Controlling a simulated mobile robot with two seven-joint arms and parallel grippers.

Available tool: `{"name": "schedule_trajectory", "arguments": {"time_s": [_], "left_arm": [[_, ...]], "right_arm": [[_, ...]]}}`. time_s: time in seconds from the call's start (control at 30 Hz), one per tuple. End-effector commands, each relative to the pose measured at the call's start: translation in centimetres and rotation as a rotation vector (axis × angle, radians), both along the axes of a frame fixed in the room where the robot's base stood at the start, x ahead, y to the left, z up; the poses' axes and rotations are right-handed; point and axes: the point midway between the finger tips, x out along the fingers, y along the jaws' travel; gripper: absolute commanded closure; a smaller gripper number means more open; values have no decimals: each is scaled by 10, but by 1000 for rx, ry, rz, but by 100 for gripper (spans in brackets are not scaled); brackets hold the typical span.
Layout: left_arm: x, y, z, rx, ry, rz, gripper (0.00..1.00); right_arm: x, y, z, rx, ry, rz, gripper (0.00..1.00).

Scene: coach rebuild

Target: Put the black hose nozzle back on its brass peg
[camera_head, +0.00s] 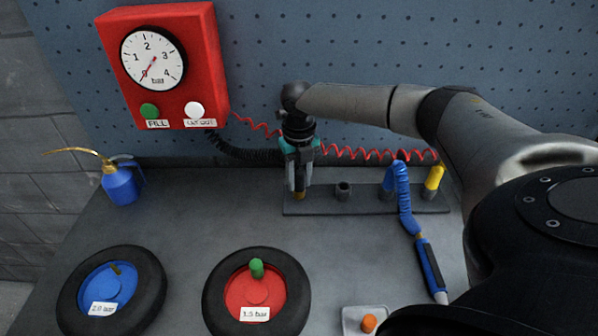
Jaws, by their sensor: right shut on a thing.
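My right gripper (299,188) points straight down over the left end of a dark rack plate (325,208) on the bench. It is shut on what appears to be the black hose nozzle, which is mostly hidden between the fingers. A small brass-coloured piece (299,196) shows at the fingertips, just above the plate; I cannot tell whether it is the peg or part of the nozzle, nor whether the nozzle is seated. The black coiled hose (240,153) runs from below the red box to behind the gripper. My left gripper is not in view.
A dark stub (343,190), a blue coiled hose tool (405,195) and a yellow nozzle (433,181) stand right along the rack. A red gauge box (205,60), a blue oil can (120,185), two wheels (150,275) (300,275) and a tray (350,318) are around.

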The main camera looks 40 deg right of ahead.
Motion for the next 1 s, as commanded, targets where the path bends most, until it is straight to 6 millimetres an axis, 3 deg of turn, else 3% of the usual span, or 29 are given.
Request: {"name": "schedule_trajectory", "arguments": {"time_s": [0.17, 0.2, 0.5, 0.8, 1.0], "left_arm": [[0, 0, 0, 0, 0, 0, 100], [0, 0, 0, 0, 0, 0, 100], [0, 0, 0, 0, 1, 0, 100], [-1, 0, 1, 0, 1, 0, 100], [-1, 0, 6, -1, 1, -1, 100]], "right_arm": [[0, 0, 1, 1, -1, 0, 100], [0, 0, 1, 1, -1, 0, 62], [0, 0, 1, 0, -1, 0, 29], [0, 0, 3, 0, -1, -1, 29], [1, -1, 32, 0, -4, -2, 29]]}}
